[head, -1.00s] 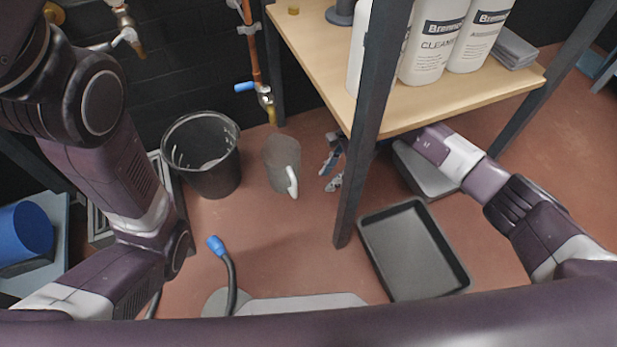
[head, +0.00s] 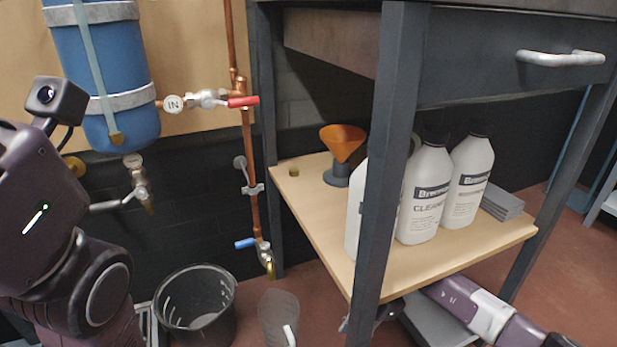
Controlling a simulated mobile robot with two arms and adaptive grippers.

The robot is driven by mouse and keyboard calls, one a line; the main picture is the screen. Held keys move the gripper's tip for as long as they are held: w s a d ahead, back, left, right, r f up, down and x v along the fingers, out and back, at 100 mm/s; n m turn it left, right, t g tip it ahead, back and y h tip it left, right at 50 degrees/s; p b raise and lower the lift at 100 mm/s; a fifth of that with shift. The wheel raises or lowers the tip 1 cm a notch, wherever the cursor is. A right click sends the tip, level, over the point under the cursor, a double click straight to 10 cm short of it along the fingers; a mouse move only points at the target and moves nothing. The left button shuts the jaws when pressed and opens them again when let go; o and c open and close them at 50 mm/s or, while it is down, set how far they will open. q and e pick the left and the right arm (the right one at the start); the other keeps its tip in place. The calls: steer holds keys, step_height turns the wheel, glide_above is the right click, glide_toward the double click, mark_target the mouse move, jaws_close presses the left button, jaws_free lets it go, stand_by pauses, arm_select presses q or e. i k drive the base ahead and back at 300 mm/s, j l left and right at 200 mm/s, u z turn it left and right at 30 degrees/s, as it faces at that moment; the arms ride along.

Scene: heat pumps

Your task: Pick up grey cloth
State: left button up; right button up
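A folded grey cloth (head: 502,202) lies in a neat stack at the right end of the wooden shelf (head: 310,212), just right of the white bottles. My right arm comes in from the lower right and passes below the shelf. My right gripper (head: 346,325) is below the shelf's front edge and mostly hidden by the table leg, so its opening does not show. It is well left of and lower than the cloth. My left arm is at the left edge; its gripper is out of view.
White bottles (head: 425,195) and an orange funnel (head: 343,143) stand on the shelf. A dark table leg (head: 378,180) rises in front. A black bucket (head: 195,310) and a grey jug (head: 279,318) are on the floor. Copper pipes with valves (head: 245,103) run along the wall.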

mark_target(499, 203)
steer(key=k+l, duration=0.25)
steer(key=k, duration=0.2)
steer(key=k+l, duration=0.2)
steer(key=k, duration=0.3)
